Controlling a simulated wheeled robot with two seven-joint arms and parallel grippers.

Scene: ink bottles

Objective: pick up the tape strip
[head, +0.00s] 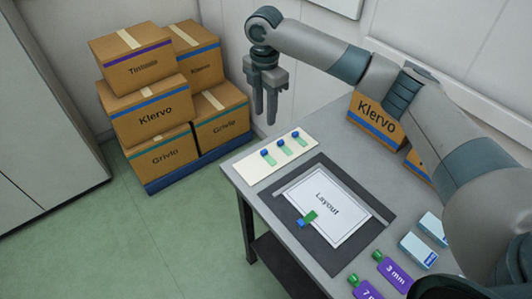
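Three small tape strips, each green with a blue end, lie in a row on a cream card (250,172) at the table's far left: a left one (270,159), a middle one (286,148) and a right one (302,138). Another green and blue strip (309,217) lies on the lower left edge of the white Layout sheet (335,225), on a dark mat (285,205). My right gripper (265,119) points down, empty, with a gap between its fingers. My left gripper is not in view.
Purple-labelled bottles with green caps, one marked 3 mm (394,272), lie at the table's near edge. Pale blue boxes (418,251) are to their right. A Klervo carton (374,124) is at the back. More cartons (150,116) are stacked on a blue pallet (180,174) beyond the table.

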